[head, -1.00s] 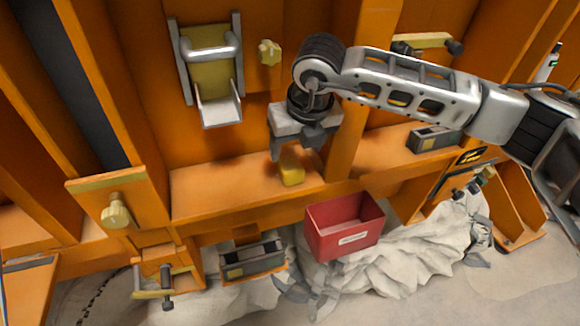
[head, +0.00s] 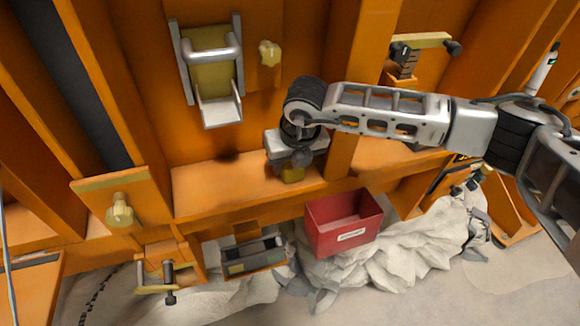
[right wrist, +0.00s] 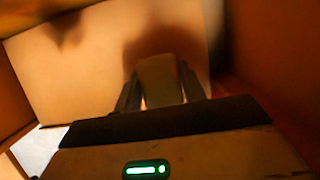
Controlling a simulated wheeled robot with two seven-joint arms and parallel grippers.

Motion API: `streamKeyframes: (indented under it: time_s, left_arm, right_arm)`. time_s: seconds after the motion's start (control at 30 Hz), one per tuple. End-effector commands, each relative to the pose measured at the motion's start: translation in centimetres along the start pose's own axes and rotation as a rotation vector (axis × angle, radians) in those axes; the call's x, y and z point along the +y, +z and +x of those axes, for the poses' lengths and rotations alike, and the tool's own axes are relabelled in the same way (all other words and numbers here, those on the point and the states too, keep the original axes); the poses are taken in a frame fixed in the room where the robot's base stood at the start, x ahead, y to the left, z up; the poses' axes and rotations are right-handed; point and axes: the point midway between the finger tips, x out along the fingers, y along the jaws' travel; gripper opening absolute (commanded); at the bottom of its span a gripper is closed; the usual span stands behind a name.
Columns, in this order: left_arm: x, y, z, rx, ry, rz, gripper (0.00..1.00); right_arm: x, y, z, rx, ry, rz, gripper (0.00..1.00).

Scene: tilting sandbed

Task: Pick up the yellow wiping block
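The yellow wiping block (head: 292,174) stands on the orange ledge (head: 215,190), mostly hidden under my right gripper (head: 294,168) in the head view. In the right wrist view the block (right wrist: 161,80) stands between the two dark fingers (right wrist: 160,90), one close along each side. No clear gap shows between fingers and block, but I cannot tell whether they press on it. The block still appears to be at the ledge. My left gripper is not in view.
A red bin (head: 343,222) stands below and right of the ledge, above pale rocks. An orange upright post (head: 350,120) rises close to the right of my right gripper. A metal chute with a handle (head: 212,70) is on the back panel. The ledge to the left is clear.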

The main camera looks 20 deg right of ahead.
Motion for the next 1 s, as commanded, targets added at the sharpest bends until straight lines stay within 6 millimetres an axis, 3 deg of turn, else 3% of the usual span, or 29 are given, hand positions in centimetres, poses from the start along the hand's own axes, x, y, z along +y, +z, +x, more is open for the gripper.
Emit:
streamKeyframes:
  time_s: [0.53, 0.9, 1.0]
  left_arm:
    - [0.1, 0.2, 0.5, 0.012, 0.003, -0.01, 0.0]
    - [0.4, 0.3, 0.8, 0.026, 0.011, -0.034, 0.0]
    - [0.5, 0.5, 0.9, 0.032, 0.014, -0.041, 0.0]
  right_arm:
    - [0.0, -0.1, -0.9, -0.003, 0.0, -0.001, 0.19]
    - [0.1, 2.5, -6.9, -0.005, 0.001, 0.0, 0.19]
    - [0.0, 0.2, -7.3, 0.0, 0.0, -0.005, 0.19]
